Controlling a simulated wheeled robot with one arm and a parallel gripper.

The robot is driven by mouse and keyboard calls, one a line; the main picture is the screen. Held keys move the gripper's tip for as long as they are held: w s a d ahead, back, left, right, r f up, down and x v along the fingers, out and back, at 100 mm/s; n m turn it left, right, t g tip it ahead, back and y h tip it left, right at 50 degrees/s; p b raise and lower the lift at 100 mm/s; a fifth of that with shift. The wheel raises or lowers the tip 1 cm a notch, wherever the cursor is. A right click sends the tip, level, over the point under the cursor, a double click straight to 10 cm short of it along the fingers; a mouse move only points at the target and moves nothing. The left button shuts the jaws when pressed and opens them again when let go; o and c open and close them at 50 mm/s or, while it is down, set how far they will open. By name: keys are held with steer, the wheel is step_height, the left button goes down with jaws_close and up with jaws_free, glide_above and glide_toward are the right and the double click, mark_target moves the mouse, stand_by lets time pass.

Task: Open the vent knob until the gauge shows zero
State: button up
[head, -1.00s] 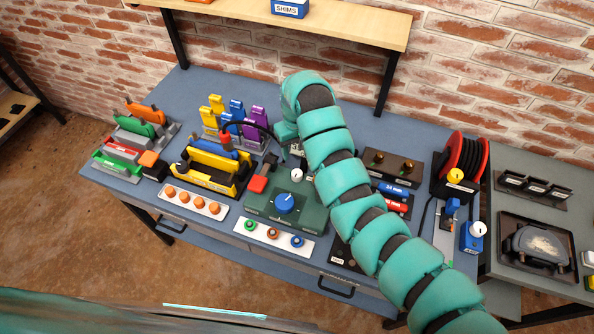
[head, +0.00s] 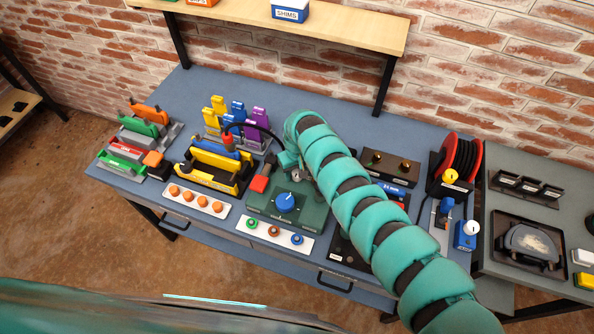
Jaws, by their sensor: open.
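A green unit (head: 310,218) on the blue bench carries a large blue knob (head: 285,202) with a pale pointer mark and a red block at its left. A small white round part, perhaps the gauge (head: 297,175), stands behind the knob, partly covered by my gripper; its reading cannot be made out. Which part is the vent knob is not certain; the blue one is the clearest knob on this unit. My gripper (head: 291,168) hangs at the end of my teal arm, open, above the back of the green unit and behind the blue knob. Its fingertips are hard to see.
A strip with coloured buttons (head: 273,235) lies in front. A red reel (head: 461,160) and a blue box with a white knob (head: 466,234) stand right. Bare bench lies behind.

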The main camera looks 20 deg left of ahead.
steer(key=shift+s+f, duration=0.1)
steer(key=shift+f, duration=0.15)
steer(key=c, duration=1)
